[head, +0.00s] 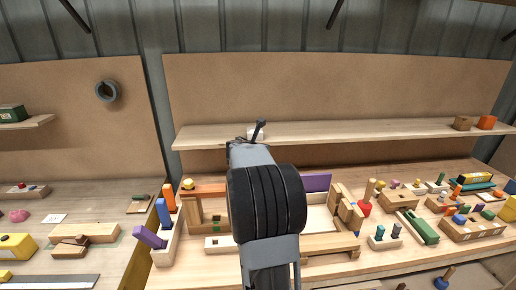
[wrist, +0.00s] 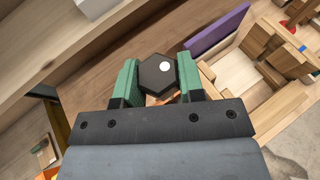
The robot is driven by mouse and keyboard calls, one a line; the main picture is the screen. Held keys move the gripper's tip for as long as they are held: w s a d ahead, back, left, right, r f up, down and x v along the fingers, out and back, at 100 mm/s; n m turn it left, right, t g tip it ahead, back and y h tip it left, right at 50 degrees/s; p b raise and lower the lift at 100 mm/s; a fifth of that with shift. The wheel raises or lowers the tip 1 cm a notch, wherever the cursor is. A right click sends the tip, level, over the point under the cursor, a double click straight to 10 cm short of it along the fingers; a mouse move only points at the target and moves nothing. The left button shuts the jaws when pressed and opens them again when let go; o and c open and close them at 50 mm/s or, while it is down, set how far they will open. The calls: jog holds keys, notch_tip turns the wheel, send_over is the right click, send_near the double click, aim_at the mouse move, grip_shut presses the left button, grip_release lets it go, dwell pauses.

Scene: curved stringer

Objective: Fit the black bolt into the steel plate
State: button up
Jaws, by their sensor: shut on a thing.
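In the wrist view my gripper (wrist: 159,64) has its green-padded fingers shut on the black bolt (wrist: 153,78). The bolt's hexagonal head, with a white spot on it, faces the camera. Its shank is hidden behind the head. In the head view my arm reaches away towards the shelf, and a dark part of my gripper (head: 258,131) shows at its far end. The bolt cannot be made out there. I cannot pick out the steel plate for certain; a flat grey strip (head: 50,282) lies at the lower left of the head view.
A wooden shelf (head: 345,131) runs behind my arm, with a white block (wrist: 94,8) on it. A purple board (head: 317,182) and wooden frames stand on the bench below. Several blocks and pegs crowd the right. A grey ring (head: 101,94) hangs on the back panel.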

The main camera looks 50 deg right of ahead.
jog(key=shift+a, duration=0.1)
dwell(0.3)
jog(key=shift+a+f+b, duration=0.1)
jog(key=shift+f+b, duration=0.25)
jog(key=shift+f, duration=0.05)
jog(key=shift+f+b, duration=2.4)
jog(key=shift+f, duration=0.15)
notch_tip(320, 180, down, 8)
jog(key=b, duration=0.7)
jog(key=shift+r, duration=0.2)
dwell(1.5)
jog(key=o, duration=1.1)
jog(key=shift+f, duration=0.1)
jog(key=shift+s, duration=0.1)
jog(key=v, duration=1.4)
